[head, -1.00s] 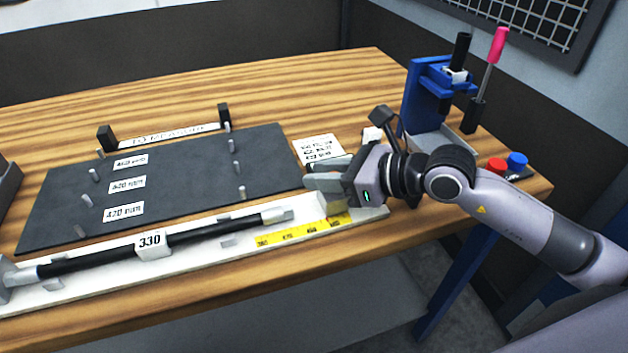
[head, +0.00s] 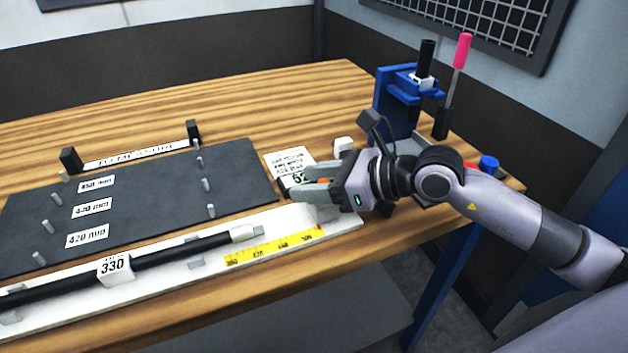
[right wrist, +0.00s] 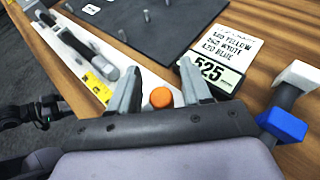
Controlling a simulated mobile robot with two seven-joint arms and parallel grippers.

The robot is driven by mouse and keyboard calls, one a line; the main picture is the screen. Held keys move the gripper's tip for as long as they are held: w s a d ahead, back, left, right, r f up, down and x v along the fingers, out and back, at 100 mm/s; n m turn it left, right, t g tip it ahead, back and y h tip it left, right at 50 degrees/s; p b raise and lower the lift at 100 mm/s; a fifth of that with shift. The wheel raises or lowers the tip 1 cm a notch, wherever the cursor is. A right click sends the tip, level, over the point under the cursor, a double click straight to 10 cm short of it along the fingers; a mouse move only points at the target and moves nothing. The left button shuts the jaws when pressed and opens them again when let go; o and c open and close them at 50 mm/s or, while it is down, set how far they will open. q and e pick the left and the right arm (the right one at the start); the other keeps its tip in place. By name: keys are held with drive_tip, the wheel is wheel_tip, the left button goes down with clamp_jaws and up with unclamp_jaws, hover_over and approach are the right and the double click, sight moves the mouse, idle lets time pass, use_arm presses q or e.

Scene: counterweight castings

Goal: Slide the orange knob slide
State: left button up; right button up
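The orange knob (right wrist: 161,97) shows between the two fingers of my right gripper (right wrist: 160,68) in the right wrist view, with a gap on each side. A sliver of the knob (head: 325,181) shows between the fingers in the head view. My right gripper (head: 292,189) is open over the right end of the white measuring rail (head: 343,222). Its fingers hide much of the slide under the knob. A black rod (head: 190,250) with a 330 tag (head: 114,266) lies along the rail.
A readout showing 525 (right wrist: 211,72) stands close beside the right finger, with a printed card (head: 289,160) behind it. A dark mat with pegs (head: 150,190) lies left. A blue stand (head: 395,105) and red and blue buttons (head: 489,163) are at right.

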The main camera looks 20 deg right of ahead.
sight(324, 182)
drive_tip(key=b+v, duration=0.1)
drive_tip(key=v, duration=0.4)
drive_tip(key=shift+s+d, duration=0.15)
drive_tip(key=shift+d, duration=0.05)
drive_tip(key=shift+b+v, duration=0.35)
drive_tip(key=shift+v, duration=0.5)
